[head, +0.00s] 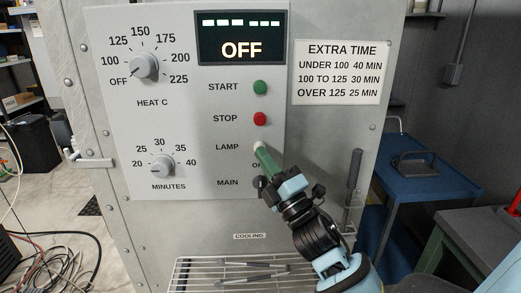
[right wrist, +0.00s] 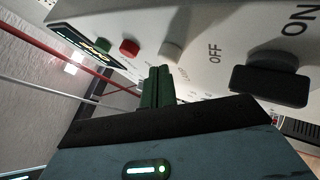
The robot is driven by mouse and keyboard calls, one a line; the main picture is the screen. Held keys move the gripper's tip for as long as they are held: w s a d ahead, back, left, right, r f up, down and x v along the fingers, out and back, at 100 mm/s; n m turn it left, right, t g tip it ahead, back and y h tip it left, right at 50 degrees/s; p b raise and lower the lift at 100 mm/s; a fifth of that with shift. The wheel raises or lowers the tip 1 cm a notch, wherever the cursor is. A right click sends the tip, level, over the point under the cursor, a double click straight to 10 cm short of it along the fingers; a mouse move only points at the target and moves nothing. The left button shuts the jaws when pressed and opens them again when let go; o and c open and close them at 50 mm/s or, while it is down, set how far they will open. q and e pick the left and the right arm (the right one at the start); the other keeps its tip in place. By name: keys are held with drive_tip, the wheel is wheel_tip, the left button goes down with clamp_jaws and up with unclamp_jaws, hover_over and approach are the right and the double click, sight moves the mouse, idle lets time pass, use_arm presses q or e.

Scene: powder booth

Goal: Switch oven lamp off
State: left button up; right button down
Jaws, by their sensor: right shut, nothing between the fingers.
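The oven's control panel (head: 205,130) fills the middle of the head view. The LAMP button (head: 259,147) is a small pale round button below the red STOP button (head: 260,119). My right gripper (head: 264,155) has green fingers, shut and empty, their tips at the LAMP button's lower edge in the picture. In the right wrist view the fingertips (right wrist: 158,72) point at the panel close to the pale button (right wrist: 171,51); I cannot tell whether they touch it. My left gripper is out of view.
The green START button (head: 260,87) is above STOP. The black MAIN switch (right wrist: 270,85) is close beside my right gripper and mostly hidden in the head view. The display (head: 241,38) reads OFF. A wire rack (head: 190,278) sticks out below; a vertical handle (head: 354,172) is at right.

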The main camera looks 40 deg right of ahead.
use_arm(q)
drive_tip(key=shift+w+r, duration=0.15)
use_arm(e)
drive_tip(key=shift+s+a, duration=0.3)
drive_tip(key=shift+s, duration=0.25)
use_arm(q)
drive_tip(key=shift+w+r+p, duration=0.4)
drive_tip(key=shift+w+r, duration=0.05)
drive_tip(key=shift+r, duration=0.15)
use_arm(e)
drive_tip(key=s+a, duration=0.3)
drive_tip(key=s, duration=0.2)
drive_tip(key=shift+a, duration=0.1)
